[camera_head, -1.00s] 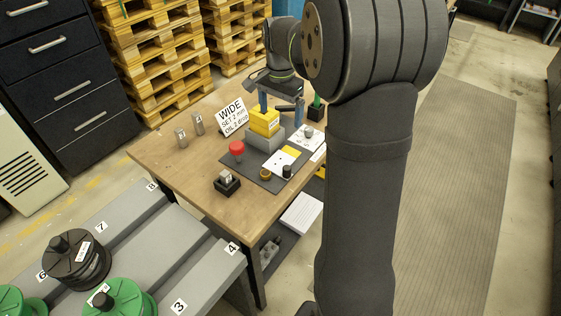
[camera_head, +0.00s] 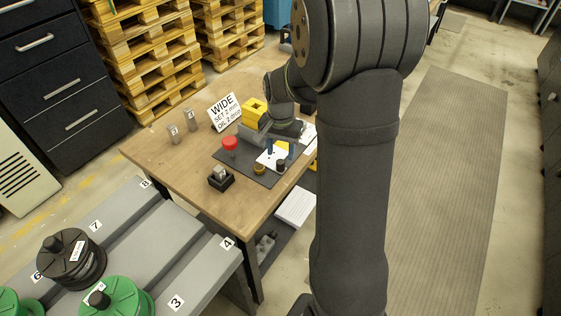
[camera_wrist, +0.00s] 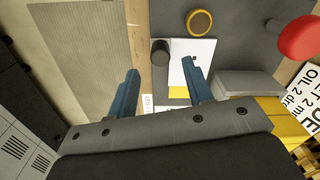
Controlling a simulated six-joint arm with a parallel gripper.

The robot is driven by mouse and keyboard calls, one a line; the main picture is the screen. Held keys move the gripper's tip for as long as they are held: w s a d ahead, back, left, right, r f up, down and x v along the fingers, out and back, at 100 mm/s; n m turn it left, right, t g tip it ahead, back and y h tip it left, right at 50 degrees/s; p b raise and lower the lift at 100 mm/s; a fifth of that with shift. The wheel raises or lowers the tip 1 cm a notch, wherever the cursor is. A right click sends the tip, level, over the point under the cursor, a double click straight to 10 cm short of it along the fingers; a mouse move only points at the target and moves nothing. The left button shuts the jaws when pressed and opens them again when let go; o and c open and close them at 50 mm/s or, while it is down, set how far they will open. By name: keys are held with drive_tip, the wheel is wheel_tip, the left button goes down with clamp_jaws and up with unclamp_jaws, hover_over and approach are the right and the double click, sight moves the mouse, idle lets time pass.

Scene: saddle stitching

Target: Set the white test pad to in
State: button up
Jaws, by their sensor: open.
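The white test pad (camera_head: 266,158) appears to be the flat white sheet on the dark mat; it also shows in the wrist view (camera_wrist: 204,48) with a yellow strip (camera_wrist: 179,92) at its near end. My gripper (camera_head: 281,149) is over the pad area, fingers pointing down. A black knob (camera_wrist: 160,52) appears between and beyond the fingertips, beside the pad. Finger height above the pad cannot be told.
A brass disc (camera_wrist: 199,22) lies by the pad's far end. The table's front left (camera_head: 185,170) is clear.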

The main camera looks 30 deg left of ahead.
sight(281, 161)
wheel_tip(281, 161, down, 6)
drive_tip(key=shift+r, duration=0.25)
